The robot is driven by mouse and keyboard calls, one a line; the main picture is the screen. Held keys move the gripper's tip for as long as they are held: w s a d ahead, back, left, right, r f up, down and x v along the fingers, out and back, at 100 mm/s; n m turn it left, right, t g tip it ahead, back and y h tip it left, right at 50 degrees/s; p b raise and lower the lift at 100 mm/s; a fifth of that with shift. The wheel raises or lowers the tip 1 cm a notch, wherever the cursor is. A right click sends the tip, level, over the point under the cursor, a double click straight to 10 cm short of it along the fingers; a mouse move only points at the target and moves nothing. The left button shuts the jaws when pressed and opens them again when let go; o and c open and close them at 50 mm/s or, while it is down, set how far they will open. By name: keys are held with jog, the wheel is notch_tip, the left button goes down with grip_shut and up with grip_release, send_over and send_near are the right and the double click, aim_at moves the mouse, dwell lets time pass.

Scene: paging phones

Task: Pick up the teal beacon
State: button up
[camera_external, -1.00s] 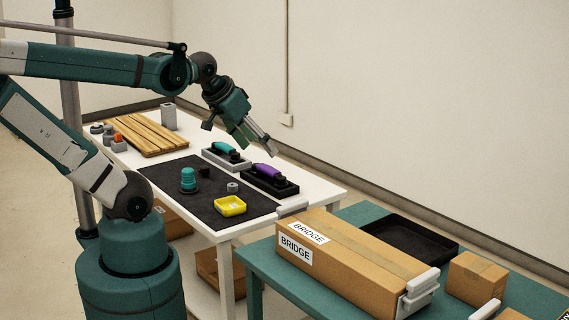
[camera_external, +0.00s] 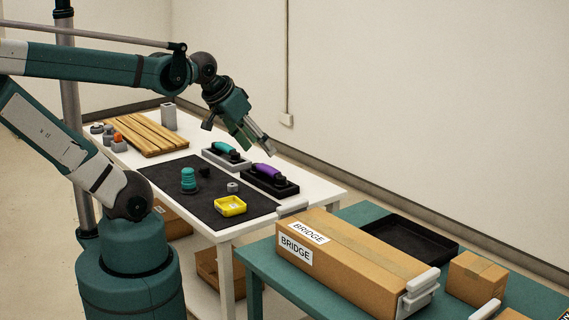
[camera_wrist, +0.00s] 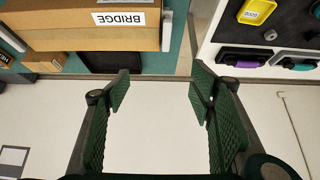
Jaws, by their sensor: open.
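The teal beacon (camera_external: 188,177) stands upright on the dark mat (camera_external: 222,205) on the white table, left of the yellow tray. My gripper (camera_external: 263,150) is in the air above the table's far side, up and to the right of the beacon, apart from it. In the wrist view my gripper (camera_wrist: 160,88) is open, with nothing between its green pads.
A yellow tray (camera_external: 230,206) and a small grey piece (camera_external: 232,187) lie on the mat. Phones, teal (camera_external: 225,148) and purple (camera_external: 266,173), sit in cradles behind it. A slatted wooden board (camera_external: 146,136) lies left. A BRIDGE box (camera_external: 350,262) stands on the teal table in front.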

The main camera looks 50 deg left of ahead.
aim_at(186, 169)
jog(key=shift+a, duration=0.1)
